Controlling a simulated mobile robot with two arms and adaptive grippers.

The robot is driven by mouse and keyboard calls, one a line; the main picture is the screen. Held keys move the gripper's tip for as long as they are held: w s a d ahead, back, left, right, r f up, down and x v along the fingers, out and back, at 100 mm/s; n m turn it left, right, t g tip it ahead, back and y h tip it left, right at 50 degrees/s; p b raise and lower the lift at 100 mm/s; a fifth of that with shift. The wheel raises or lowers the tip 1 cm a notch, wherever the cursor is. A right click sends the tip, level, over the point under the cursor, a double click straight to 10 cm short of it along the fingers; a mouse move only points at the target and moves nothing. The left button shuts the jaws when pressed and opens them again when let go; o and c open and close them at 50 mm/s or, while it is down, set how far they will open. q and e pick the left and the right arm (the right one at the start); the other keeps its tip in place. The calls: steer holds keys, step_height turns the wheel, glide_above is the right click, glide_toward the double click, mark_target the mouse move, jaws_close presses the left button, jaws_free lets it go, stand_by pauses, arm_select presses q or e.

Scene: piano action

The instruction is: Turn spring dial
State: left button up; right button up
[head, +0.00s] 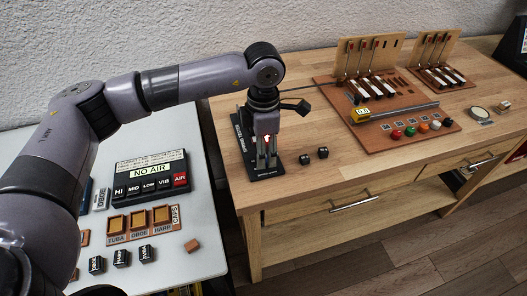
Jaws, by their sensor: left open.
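My left arm reaches in from the left, and my left gripper (266,150) points down over a black lettered base (243,150) at the left end of the wooden table. The gripper is open, with a small red and white part showing between or just behind its fingers. I cannot tell if the fingers touch it. The gripper hides much of this device, and the lettering is too small to read. No part labelled as a spring dial can be made out. A round pale disc (480,113) with a dark rim lies at the table's right. My right gripper is out of view.
A reddish-brown board (385,120) with levers, coloured knobs and a yellow readout stands further right. On the white table (203,255) are a black "NO AIR" panel (150,178) and several labelled blocks.

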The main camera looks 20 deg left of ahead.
arm_select(q)
steer(key=shift+f, duration=1.05)
